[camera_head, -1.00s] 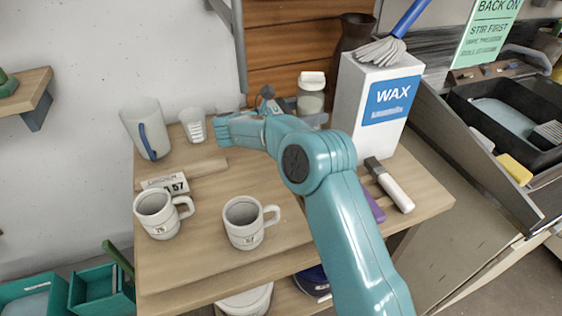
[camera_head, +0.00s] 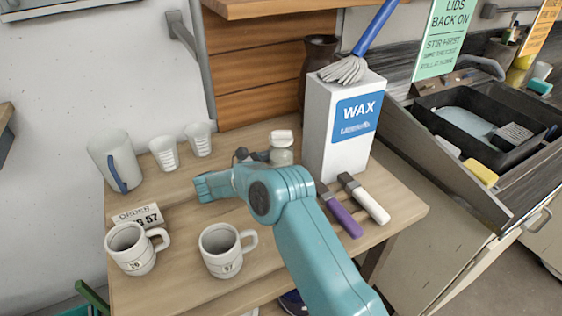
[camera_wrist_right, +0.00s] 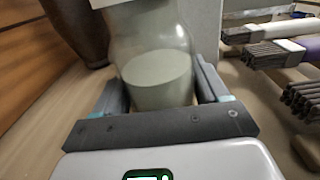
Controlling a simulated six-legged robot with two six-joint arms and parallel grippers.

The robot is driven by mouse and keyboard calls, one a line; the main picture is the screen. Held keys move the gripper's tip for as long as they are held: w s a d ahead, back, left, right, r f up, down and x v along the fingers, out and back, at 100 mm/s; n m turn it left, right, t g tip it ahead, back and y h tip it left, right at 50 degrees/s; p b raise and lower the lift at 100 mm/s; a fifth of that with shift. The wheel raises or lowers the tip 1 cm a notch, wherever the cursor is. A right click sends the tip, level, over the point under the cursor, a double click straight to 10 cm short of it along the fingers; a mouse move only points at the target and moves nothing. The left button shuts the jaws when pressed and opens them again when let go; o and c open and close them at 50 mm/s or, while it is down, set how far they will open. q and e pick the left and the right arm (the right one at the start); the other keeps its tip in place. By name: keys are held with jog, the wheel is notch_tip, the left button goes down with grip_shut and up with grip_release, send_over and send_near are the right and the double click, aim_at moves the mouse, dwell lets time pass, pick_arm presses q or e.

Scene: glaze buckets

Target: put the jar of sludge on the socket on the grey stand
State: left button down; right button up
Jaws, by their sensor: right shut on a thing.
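The jar of sludge (camera_head: 281,156) is a clear jar with a pale lid and grey-green contents, left of the wax box. In the right wrist view the jar (camera_wrist_right: 157,70) fills the space between my fingers, its top cut off by the frame. My right gripper (camera_wrist_right: 160,88) is shut on it. In the head view my teal arm hides most of this gripper. Whether the jar touches the tabletop is unclear. I cannot make out the grey stand or its socket. My left gripper is not in view.
A white wax box (camera_head: 343,130) stands right of the jar, with a purple-handled brush (camera_head: 343,216) and a white-handled one (camera_head: 366,200) before it. Two mugs, one here (camera_head: 222,250), stand at the front. A jug (camera_head: 110,160) and two beakers stand back left.

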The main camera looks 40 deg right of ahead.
jog(key=o, duration=1)
jog(key=shift+f, duration=0.2)
jog(key=o, duration=0.4)
jog(key=shift+w, duration=0.1)
jog(key=shift+r, duration=0.1)
